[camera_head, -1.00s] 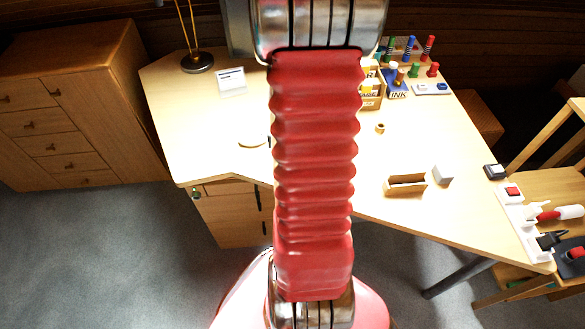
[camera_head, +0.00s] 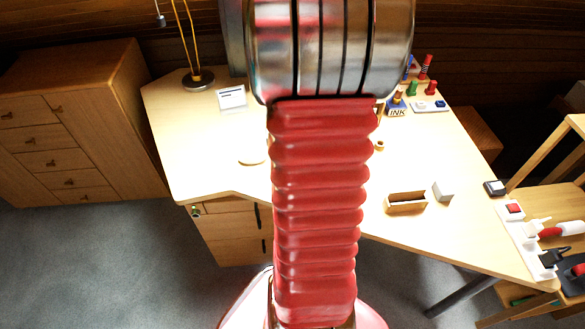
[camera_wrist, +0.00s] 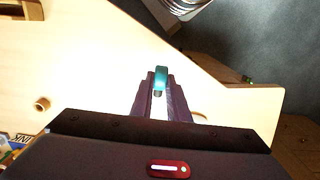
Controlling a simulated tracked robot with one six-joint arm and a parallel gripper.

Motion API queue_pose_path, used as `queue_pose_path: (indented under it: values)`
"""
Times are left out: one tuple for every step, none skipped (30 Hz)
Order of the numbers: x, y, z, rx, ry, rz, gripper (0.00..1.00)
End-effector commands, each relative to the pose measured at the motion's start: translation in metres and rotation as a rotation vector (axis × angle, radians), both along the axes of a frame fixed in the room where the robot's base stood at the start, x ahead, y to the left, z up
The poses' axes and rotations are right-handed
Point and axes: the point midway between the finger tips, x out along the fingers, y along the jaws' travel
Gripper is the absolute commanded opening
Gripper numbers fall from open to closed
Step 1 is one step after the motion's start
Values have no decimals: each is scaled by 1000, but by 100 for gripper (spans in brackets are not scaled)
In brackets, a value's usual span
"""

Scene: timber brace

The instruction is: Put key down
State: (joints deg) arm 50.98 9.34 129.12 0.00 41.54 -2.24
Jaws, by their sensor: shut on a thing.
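In the wrist view my gripper (camera_wrist: 160,88) is shut on a teal key (camera_wrist: 161,75), with its teal end showing between and just past the fingertips. The key is over the pale desk top (camera_wrist: 100,60); I cannot tell how high above it. In the head view my red arm hides the gripper and the key. The desk (camera_head: 200,140) shows on both sides of the arm.
On the desk are a pale round disc (camera_head: 251,158), an open wooden box (camera_head: 406,203), a grey block (camera_head: 443,192), a small wooden ring (camera_head: 379,146) and a lamp (camera_head: 198,80). A small green thing (camera_head: 195,210) shows at the drawer unit. The left desk top has free room.

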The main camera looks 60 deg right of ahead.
Motion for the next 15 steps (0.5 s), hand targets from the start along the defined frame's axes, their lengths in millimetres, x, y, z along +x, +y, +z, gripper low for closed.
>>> queue_pose_path:
  values:
    - [0,0,0,0,0,0,0]
    - [0,0,0,0,0,1,0]
    - [2,0,0,0,0,3,0]
    - [3,1,0,0,0,6,0]
    - [5,1,0,0,0,11,0]
    - [9,2,1,0,0,20,0]
    - [12,4,1,-1,-1,28,0]
    - [17,5,2,-1,-1,38,0]
    - [24,7,2,-1,-1,53,0]
    - [30,9,3,0,0,67,0]
    - [36,12,3,0,0,82,0]
    - [46,15,4,-1,-1,105,0]
    - [54,19,5,-1,-1,123,0]
    - [62,23,6,-1,-1,141,0]
    - [74,28,7,-1,-1,167,0]
